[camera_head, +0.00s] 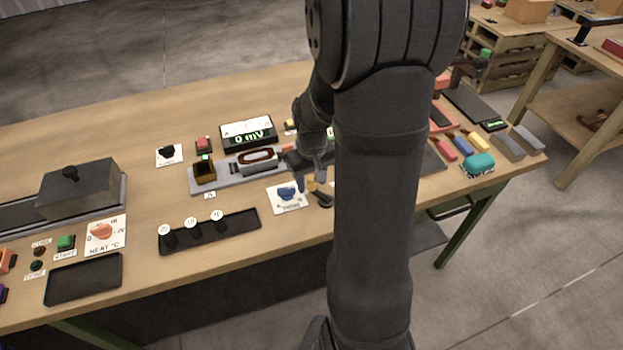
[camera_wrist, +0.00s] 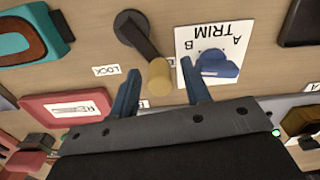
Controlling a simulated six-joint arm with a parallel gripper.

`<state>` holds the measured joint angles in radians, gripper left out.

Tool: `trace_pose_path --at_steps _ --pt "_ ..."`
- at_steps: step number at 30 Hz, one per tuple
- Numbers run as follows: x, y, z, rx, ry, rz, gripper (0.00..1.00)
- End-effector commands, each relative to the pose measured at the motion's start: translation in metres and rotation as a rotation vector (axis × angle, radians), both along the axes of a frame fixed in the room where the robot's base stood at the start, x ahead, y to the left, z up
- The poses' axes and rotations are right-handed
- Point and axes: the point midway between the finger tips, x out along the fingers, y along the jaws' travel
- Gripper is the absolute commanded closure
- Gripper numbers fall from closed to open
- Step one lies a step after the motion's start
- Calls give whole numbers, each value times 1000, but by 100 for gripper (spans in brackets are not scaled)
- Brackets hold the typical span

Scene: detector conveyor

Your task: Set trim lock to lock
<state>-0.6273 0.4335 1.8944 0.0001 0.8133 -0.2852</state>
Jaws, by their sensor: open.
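The trim lock is a dark lever (camera_wrist: 140,36) with a tan knob (camera_wrist: 159,77) at its end, beside a LOCK label (camera_wrist: 106,70) in the wrist view. The lever slants from its round pivot toward my gripper, and the knob lies right of the label. A second small label is partly hidden by a finger. My gripper (camera_wrist: 162,67) is open, its two blue fingers apart on either side of the knob; contact cannot be told. In the head view the lever (camera_head: 322,197) shows beside my gripper (camera_head: 311,180), partly behind my arm.
The white TRIM card (camera_wrist: 205,78) with its blue knob (camera_wrist: 216,65) lies close to the right finger in the wrist view. A black tray (camera_head: 209,233) stands left in the head view.

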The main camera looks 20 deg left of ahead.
Motion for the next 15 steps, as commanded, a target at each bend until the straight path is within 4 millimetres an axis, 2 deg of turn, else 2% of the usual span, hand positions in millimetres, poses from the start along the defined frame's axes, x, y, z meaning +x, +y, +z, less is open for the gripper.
trace_pose_path --at_steps 2,9,15 --pt "0 0 0 0 0 0 56" --pt "0 0 0 0 0 0 100" --pt "1 0 1 0 0 -9 100"
